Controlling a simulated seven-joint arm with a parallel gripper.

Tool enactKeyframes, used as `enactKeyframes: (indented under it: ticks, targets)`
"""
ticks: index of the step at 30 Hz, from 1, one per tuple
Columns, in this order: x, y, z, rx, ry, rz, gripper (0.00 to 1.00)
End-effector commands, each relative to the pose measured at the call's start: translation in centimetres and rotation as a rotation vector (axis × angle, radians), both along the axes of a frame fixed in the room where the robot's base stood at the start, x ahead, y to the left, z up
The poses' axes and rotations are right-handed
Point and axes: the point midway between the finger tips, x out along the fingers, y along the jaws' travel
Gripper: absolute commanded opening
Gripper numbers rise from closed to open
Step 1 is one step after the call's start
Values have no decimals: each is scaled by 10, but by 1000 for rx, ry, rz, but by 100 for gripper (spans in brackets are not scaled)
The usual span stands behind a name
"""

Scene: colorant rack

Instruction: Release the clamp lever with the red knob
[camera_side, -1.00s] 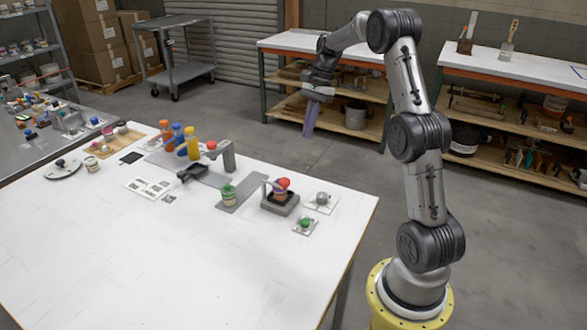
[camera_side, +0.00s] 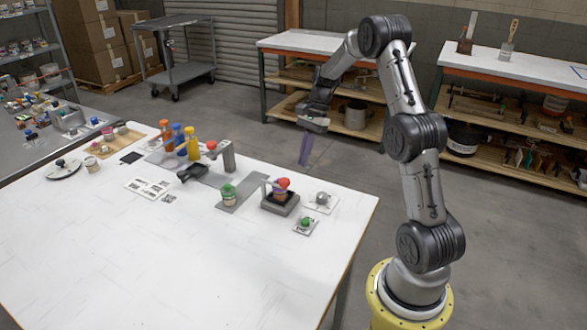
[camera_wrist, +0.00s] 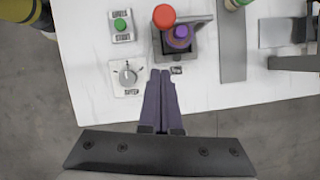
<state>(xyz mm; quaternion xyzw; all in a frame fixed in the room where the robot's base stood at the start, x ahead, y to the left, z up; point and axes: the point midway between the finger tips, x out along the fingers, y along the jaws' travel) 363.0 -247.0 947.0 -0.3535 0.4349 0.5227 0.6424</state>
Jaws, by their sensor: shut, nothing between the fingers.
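A red knob (camera_side: 283,182) stands above a dark grey clamp base (camera_side: 279,207) near the right end of the table. In the wrist view the red knob (camera_wrist: 164,16) is at top centre, beside a container with a purple top (camera_wrist: 180,36) seated in the base. The lever under the knob is mostly hidden. My gripper (camera_side: 303,163) hangs above and behind the table's far right edge, apart from the knob. In the wrist view its purple fingers (camera_wrist: 160,72) are together and empty, pointing toward the clamp.
A grey dial on a white plate (camera_wrist: 127,76) and a green button (camera_wrist: 120,24) sit next to the clamp. A green-lidded jar (camera_side: 228,195) stands on a grey strip. Another red knob (camera_side: 211,145) is by a grey post. The table's front is clear.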

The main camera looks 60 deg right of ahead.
Motion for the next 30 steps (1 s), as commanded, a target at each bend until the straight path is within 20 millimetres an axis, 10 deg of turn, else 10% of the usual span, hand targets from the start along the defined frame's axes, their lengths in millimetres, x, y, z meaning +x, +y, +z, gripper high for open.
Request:
enactKeyframes:
  ticks: [12, 30]
  targets:
    - [9, 43, -17, 0, -1, 2, 0]
    - [9, 48, -17, -1, 0, -17, 0]
